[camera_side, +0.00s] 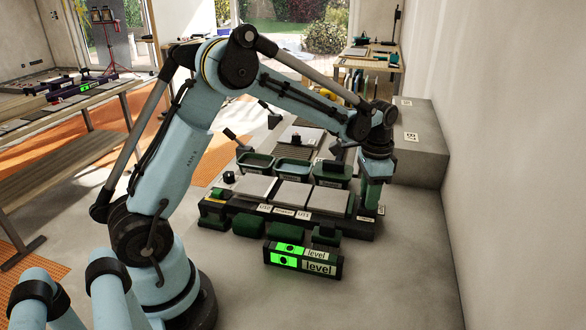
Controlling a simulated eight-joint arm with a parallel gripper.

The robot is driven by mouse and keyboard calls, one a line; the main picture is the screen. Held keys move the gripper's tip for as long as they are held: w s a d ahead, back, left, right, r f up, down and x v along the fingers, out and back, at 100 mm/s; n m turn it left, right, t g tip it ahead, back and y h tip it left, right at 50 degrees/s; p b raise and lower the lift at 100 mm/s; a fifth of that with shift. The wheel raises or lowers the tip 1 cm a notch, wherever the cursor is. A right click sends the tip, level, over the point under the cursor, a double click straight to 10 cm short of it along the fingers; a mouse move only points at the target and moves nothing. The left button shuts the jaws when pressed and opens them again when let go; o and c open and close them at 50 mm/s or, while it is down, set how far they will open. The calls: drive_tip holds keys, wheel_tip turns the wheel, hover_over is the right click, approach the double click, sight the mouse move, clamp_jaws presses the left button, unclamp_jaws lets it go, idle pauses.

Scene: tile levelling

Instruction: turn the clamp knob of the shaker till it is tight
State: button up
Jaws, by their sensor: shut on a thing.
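The shaker (290,213) is a long, low dark base on the floor, with light square tiles (295,194) in a row on top and small labels along its front. My gripper (370,196) points down at the shaker's right end. It is shut on what looks like the clamp knob there, but the jaws and the small size hide the knob itself. How tight the knob is cannot be seen. A small black knob-like part (228,178) stands at the shaker's left end, apart from my gripper.
A level box (303,260) with bright green displays stands in front of the shaker, beside dark green blocks (248,225). Green trays (293,168) stand behind it. A grey block (418,150) and the wall are close on the right. The floor at front right is clear.

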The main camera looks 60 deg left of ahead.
drive_tip(key=m, duration=0.5)
drive_tip(key=shift+m, duration=0.3)
idle(0.4)
drive_tip(key=o, duration=1.1)
drive_tip(key=shift+c, duration=0.2)
wheel_tip(320, 180, up, 12)
drive_tip(key=shift+r, duration=0.1)
drive_tip(key=s+d+f+n+t, duration=0.1)
drive_tip(key=s+d+n+t, duration=0.1)
drive_tip(key=s+n, duration=0.3)
drive_tip(key=s+d+f+n+t, duration=0.2)
drive_tip(key=s+n+t, duration=0.3)
drive_tip(key=s, duration=0.7)
drive_tip(key=shift+s+f, duration=0.15)
drive_tip(key=shift+s, duration=0.25)
